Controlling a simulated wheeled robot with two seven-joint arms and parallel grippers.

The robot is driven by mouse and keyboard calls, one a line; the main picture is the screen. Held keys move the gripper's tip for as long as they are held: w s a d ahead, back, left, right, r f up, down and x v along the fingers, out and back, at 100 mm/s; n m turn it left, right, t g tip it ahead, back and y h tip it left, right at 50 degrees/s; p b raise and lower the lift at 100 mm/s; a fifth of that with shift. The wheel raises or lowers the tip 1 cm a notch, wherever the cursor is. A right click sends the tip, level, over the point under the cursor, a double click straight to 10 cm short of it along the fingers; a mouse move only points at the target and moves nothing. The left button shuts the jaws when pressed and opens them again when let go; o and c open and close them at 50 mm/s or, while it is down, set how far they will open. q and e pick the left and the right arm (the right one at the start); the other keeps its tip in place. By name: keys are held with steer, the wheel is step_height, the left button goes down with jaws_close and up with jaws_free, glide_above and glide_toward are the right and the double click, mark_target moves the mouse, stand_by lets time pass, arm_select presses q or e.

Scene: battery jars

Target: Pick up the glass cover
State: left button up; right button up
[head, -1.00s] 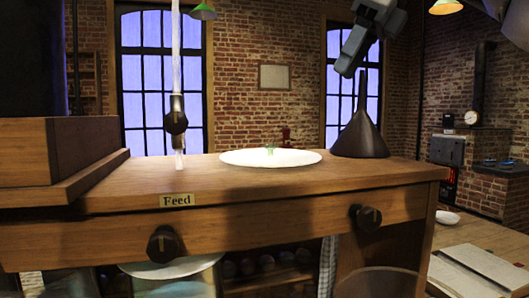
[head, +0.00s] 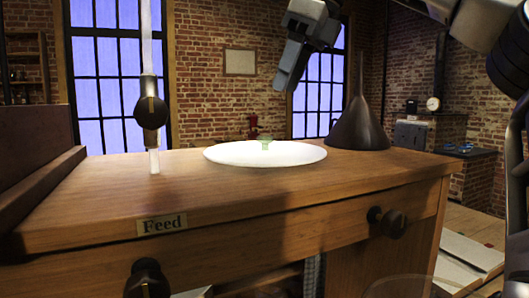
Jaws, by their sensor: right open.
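A round white disc (head: 232,156) lies flat on the wooden bench top, with a small greenish glass knob (head: 265,144) at its middle. The disc with this knob looks like the glass cover; whether clear glass lies over a white plate I cannot tell. My right gripper (head: 287,82) hangs in the air above the right part of the disc, pointing down and tilted. It is open, empty and well clear of the knob. My left gripper is out of view.
The bench top before the disc is clear.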

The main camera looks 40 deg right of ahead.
mark_target(265, 147)
steer(key=x, duration=0.3)
steer(key=shift+w+f, duration=0.15)
steer(key=shift+w, duration=0.05)
steer(key=shift+x, duration=3.15)
steer(key=shift+s, duration=0.1)
steer(key=c, duration=1)
jaws_close()
